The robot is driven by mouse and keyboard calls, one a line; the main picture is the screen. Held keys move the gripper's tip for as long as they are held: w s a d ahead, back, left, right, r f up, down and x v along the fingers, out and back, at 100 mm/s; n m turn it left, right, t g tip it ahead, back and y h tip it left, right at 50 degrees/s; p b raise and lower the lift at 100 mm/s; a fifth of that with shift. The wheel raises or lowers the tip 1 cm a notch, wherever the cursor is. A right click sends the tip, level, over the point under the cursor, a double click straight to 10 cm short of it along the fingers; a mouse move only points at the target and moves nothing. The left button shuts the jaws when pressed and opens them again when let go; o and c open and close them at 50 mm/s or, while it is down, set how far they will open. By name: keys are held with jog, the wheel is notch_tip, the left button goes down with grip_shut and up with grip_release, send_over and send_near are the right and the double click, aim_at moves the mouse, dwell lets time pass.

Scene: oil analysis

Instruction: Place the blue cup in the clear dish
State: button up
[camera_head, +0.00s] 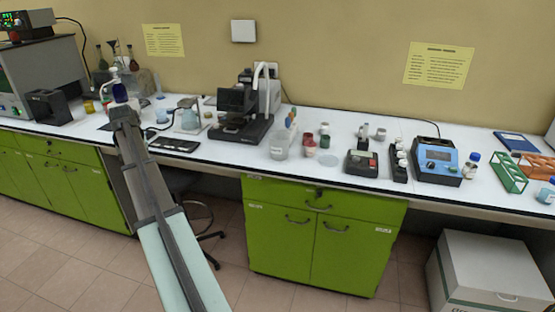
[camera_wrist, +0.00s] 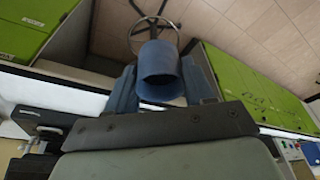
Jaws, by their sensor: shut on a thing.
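The blue cup (camera_wrist: 160,85) is between the two fingers of my gripper (camera_wrist: 160,70) in the wrist view, with its round open rim toward the camera. My gripper is shut on it. In the head view my gripper (camera_head: 121,108) is over the left part of the bench, and a dark blue shape, seemingly the cup (camera_head: 119,92), shows just above its end. A flat, clear round dish (camera_head: 328,160) lies on the white bench right of centre, well apart from my gripper. The dish is not seen in the wrist view.
A black microscope-like device (camera_head: 241,115) stands on the bench between my gripper and the dish. A clear container (camera_head: 279,148) and a red jar (camera_head: 309,147) stand left of the dish. A black-and-grey device (camera_head: 361,163) is right of it. A flat black device (camera_head: 174,145) lies near the front edge.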

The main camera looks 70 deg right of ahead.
jog(key=s+d+m, duration=0.3)
jog(key=s+d, duration=1.4)
jog(key=s, duration=0.3)
notch_tip(320, 180, up, 2)
jog(key=m+g, duration=0.3)
jog(key=m, duration=0.6)
send_over(330, 159)
jog(key=a, duration=0.2)
jog(key=shift+h, duration=0.3)
jog(key=shift+w+d+f, duration=0.1)
jog(key=shift+d+f, duration=0.05)
jog(key=shift+f, duration=2.15)
jog(key=shift+w+d+f, duration=0.1)
jog(key=shift+f, duration=2.15)
jog(key=shift+f, duration=0.1)
jog(key=o, duration=1.1)
jog(key=v, duration=1.2)
